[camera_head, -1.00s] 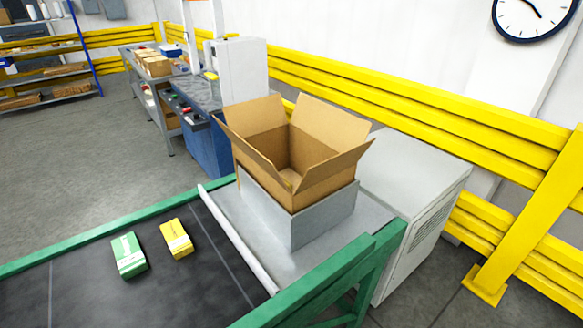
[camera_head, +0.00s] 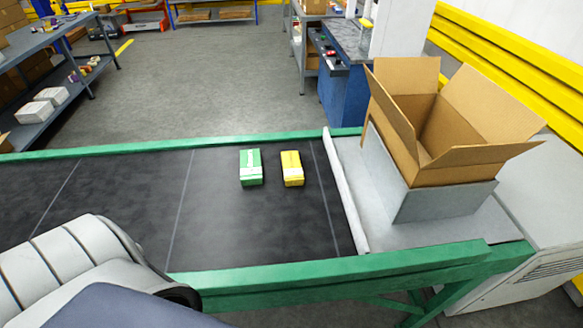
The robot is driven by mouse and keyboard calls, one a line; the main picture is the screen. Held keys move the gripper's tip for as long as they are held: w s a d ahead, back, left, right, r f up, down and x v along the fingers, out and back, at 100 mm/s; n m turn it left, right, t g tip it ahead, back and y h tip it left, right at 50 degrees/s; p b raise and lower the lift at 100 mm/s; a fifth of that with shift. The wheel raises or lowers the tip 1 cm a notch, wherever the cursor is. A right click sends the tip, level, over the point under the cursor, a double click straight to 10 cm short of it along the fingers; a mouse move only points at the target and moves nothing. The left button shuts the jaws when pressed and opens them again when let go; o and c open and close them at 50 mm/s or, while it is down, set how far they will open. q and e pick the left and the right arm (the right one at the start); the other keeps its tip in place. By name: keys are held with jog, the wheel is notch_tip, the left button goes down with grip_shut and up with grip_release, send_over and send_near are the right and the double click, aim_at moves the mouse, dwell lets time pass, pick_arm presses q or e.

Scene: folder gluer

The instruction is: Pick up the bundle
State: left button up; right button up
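A green bundle (camera_head: 251,167) with a white band lies on the dark conveyor belt (camera_head: 215,225). A yellow bundle (camera_head: 292,168) with a pale band lies just to its right, a small gap apart. Both lie flat toward the far side of the belt, near its right end. Part of my own arm shows at the lower left, over the near edge of the conveyor. Neither gripper shows in the view.
An open cardboard box (camera_head: 440,130) stands on a grey stand (camera_head: 445,200) right of the belt's end. Green rails (camera_head: 340,272) run along the belt. A blue workbench (camera_head: 345,95) stands behind, and shelving (camera_head: 50,55) at left. Belt around the bundles is clear.

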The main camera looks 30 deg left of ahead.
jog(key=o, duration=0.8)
